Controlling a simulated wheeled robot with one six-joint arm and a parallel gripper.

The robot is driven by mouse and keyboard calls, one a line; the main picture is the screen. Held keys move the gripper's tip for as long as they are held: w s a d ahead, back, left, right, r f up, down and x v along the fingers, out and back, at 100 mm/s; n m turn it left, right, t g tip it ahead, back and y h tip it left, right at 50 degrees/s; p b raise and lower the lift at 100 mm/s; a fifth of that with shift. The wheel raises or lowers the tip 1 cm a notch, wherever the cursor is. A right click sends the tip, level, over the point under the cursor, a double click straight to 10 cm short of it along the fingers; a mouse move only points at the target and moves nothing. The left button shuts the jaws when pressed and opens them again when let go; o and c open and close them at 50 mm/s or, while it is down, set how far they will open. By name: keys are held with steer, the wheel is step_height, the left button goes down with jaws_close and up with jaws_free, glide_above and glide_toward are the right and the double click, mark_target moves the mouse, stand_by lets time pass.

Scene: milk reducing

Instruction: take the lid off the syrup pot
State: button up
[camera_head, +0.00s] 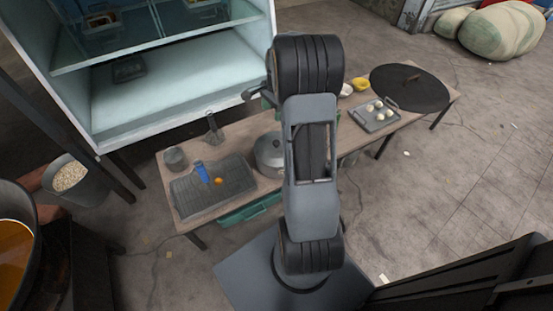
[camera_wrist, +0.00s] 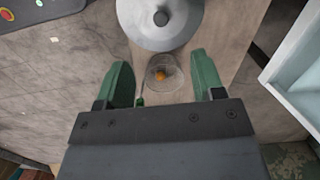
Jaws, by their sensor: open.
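A grey metal pot with a lid (camera_head: 268,155) stands on the wooden table, partly hidden behind my arm in the head view. In the wrist view its round grey lid (camera_wrist: 140,28) sits on it, with a dark knob (camera_wrist: 162,18) in the middle, at the top of the picture. My gripper (camera_wrist: 163,62) is open, with its two green fingers wide apart and the lid beyond the fingertips. Nothing is held between them. A small clear glass vessel with something orange in it (camera_wrist: 163,75) shows between the fingers. In the head view the gripper is mostly hidden by my arm.
A dark tray (camera_head: 185,205) with a blue-handled tool, a grey cup (camera_head: 175,158) and a glass flask (camera_head: 213,130) stand left of the pot. A tray with white balls (camera_head: 378,122) and a large black disc (camera_head: 410,92) lie right. A glass-shelved cabinet (camera_head: 150,110) stands behind.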

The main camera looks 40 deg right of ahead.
steer(key=m+b, duration=0.2)
glide_toward(276, 142)
steer(key=f+b, duration=0.1)
steer(key=f, duration=0.1)
steer(key=f+b, duration=0.1)
steer(key=f, duration=0.1)
steer(key=shift+w+a+f, duration=0.1)
steer(key=shift+a, duration=0.1)
steer(key=shift+a+f+b, duration=0.15)
steer(key=shift+f+b, duration=0.65)
steer(key=shift+f, duration=0.75)
steer(key=shift+a+f+b, duration=0.15)
steer(key=shift+f+b, duration=0.6)
steer(key=shift+f, duration=0.75)
steer(key=shift+r, duration=0.1)
steer(key=shift+c, duration=0.4)
steer(key=c, duration=1)
steer(key=shift+r, duration=0.15)
